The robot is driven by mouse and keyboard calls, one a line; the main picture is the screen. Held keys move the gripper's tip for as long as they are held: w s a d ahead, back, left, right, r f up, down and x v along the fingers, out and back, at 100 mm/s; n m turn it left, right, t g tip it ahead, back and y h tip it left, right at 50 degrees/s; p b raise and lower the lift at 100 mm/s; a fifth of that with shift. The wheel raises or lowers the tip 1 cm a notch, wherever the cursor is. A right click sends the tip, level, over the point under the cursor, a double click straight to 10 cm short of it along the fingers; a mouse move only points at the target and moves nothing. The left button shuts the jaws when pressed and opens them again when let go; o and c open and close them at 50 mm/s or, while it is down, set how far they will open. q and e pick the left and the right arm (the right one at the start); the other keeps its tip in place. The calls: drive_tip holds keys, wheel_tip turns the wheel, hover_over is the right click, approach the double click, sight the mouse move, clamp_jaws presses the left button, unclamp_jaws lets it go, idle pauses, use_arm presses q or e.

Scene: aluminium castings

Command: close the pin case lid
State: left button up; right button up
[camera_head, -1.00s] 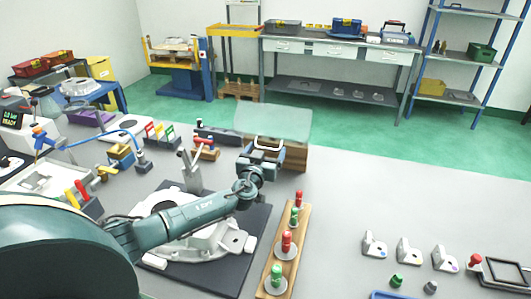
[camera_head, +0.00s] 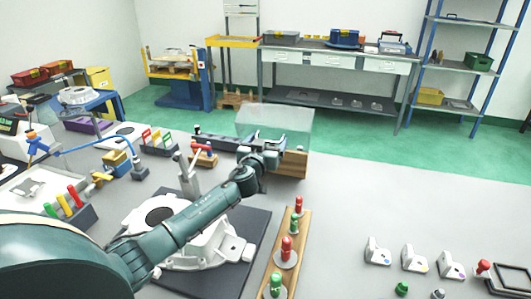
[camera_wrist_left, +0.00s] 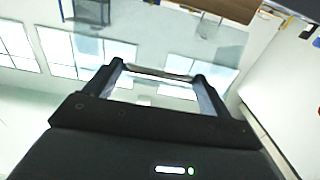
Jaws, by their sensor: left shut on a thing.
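The pin case is a wooden box (camera_head: 292,164) with a clear lid (camera_head: 292,120), standing behind the black mat in the head view. The lid is raised, its clear panel standing up above the box. My left gripper (camera_head: 269,137) is at the lid's lower front part and hides some of the box. In the left wrist view its fingers (camera_wrist_left: 157,76) reach to a thin bar at the clear, reflecting lid (camera_wrist_left: 130,50). It is shut on the lid. The inside of the case is hidden. My right gripper is not in view.
A wooden strip (camera_head: 262,283) with red and green pegs lies right of the black mat (camera_head: 250,227), which bears a white casting (camera_head: 225,250). A red-handled clamp (camera_head: 190,175) stands behind the casting. The grey table right of the case is clear.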

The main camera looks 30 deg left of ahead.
use_arm(q)
drive_tip(key=shift+w+a+r, duration=0.15)
drive_tip(key=shift+w+r, duration=0.25)
drive_tip(key=shift+r, duration=0.2)
drive_tip(key=shift+w+a+r, duration=0.1)
drive_tip(key=shift+w+r, duration=0.25)
drive_tip(key=shift+r, duration=0.25)
drive_tip(key=o, duration=1.3)
drive_tip(key=shift+s, duration=0.15)
drive_tip(key=shift+f, duration=0.25)
drive_tip(key=shift+s+d, duration=0.1)
drive_tip(key=shift+s, duration=0.05)
drive_tip(key=b+v, duration=0.1)
drive_tip(key=v, duration=1.1)
drive_tip(key=shift+s+b, duration=0.35)
drive_tip(key=shift+b, duration=0.05)
